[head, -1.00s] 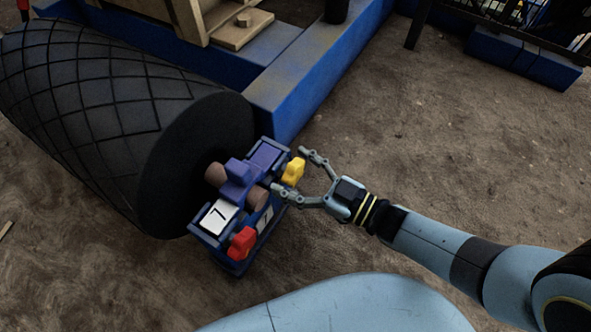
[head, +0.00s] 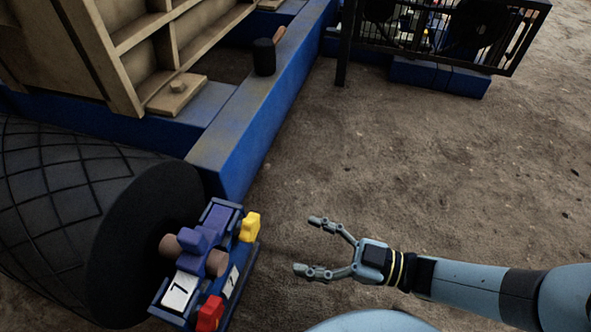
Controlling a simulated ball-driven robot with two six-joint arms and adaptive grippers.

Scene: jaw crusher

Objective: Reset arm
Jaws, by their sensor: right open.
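My right gripper (head: 312,246) is open and empty, with its fingers pointing left over the dirt ground. My right arm comes in from the right edge. To the left of the fingertips, apart from them, is a blue block unit (head: 239,262) at the end of the black roller. It carries a yellow knob (head: 250,227), a red knob (head: 210,313), a purple piece (head: 197,243) and a white plate marked 7 (head: 180,291). My left gripper is not in view.
The large black patterned roller (head: 60,212) fills the lower left. A blue frame beam (head: 250,110) runs behind, with a tan ribbed structure (head: 130,50) and a dark cylinder (head: 264,57). A black mesh cage (head: 440,35) stands at the top right. Open ground (head: 450,170) lies at the right.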

